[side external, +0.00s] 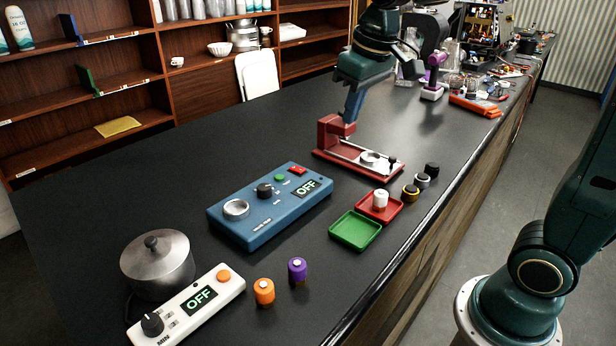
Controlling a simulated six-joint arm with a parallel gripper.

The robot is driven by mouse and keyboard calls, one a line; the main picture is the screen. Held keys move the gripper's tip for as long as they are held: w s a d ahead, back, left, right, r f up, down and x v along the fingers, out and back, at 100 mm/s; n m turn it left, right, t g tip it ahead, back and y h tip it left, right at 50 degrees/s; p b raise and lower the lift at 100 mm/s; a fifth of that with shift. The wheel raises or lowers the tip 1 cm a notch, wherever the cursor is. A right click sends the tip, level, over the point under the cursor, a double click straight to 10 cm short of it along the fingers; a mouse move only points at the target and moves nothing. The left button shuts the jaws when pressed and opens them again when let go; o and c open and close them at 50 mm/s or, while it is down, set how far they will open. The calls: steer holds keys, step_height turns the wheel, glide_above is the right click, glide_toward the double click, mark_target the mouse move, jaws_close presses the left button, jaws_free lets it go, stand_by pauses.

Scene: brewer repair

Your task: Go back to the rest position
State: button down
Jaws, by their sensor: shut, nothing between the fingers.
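My arm comes in from the top of the side external view, and my gripper (350,116) points down at the table's middle. It is shut and holds nothing that I can see. Its tips are just above or behind the red upright block of the red fixture (330,133); whether they touch it I cannot tell. The fixture's base carries a metal plate with a round ring and a small black knob.
A blue unit (270,212) reading OFF, a white unit (190,306) reading OFF and a steel pot (157,265) stand at front left. A green tray (355,231), a red tray (391,213) holding a white cylinder, and several small capped cylinders (421,181) lie near the right edge. Tools clutter the far end.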

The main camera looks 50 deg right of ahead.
steer(key=s+a+f+t, duration=0.1)
steer(key=s+f, duration=0.1)
steer(key=s, duration=0.7)
steer(key=s+f+t, duration=0.1)
steer(key=s+f, duration=0.1)
steer(key=s, duration=0.6)
steer(key=shift+s+a+t, duration=0.3)
steer(key=shift+s+a, duration=0.05)
